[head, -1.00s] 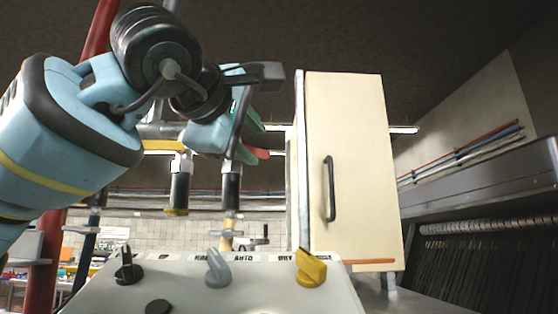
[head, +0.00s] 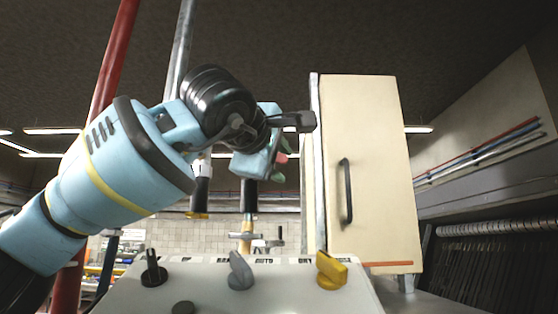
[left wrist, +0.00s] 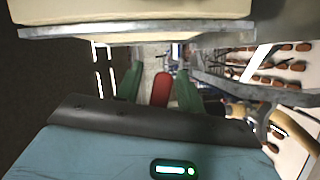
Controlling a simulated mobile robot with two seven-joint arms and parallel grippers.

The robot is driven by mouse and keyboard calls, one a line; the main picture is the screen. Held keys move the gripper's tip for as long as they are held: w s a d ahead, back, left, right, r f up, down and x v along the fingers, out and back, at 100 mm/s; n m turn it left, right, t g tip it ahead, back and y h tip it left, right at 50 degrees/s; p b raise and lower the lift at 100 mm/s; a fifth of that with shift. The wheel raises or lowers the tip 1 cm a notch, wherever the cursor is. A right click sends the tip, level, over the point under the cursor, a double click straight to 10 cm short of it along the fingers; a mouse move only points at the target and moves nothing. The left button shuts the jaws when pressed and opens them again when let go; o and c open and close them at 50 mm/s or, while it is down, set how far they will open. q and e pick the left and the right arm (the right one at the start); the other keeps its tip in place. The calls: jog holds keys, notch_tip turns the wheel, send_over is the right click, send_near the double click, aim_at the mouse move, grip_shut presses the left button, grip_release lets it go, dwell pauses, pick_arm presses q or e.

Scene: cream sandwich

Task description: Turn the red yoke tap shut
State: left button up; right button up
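A red piece, apparently the red yoke tap (head: 282,158), shows small at the fingertips of my left gripper (head: 283,161) in the head view. Most of the tap's body is hidden behind the gripper. In the left wrist view the red piece (left wrist: 161,89) stands between the two green fingers of my left gripper (left wrist: 160,90). My right gripper is not in view.
A cream cabinet (head: 370,170) with a black handle stands close to the right of my gripper. Below is a white panel (head: 210,292) with black, grey (head: 240,270) and yellow (head: 331,268) knobs. A red pipe (head: 108,75) rises at the left.

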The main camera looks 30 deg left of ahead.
pick_arm(q)
jog(key=shift+c, duration=0.2)
grip_shut()
jog(key=shift+w+d+r+n+t, duration=0.1)
jog(key=shift+r+n+t, duration=0.5)
jog(key=shift+n, duration=0.7)
jog(key=shift+r, duration=0.1)
jog(key=shift+o, duration=0.2)
grip_release()
jog(key=s, duration=0.8)
jog(key=shift+d, duration=0.25)
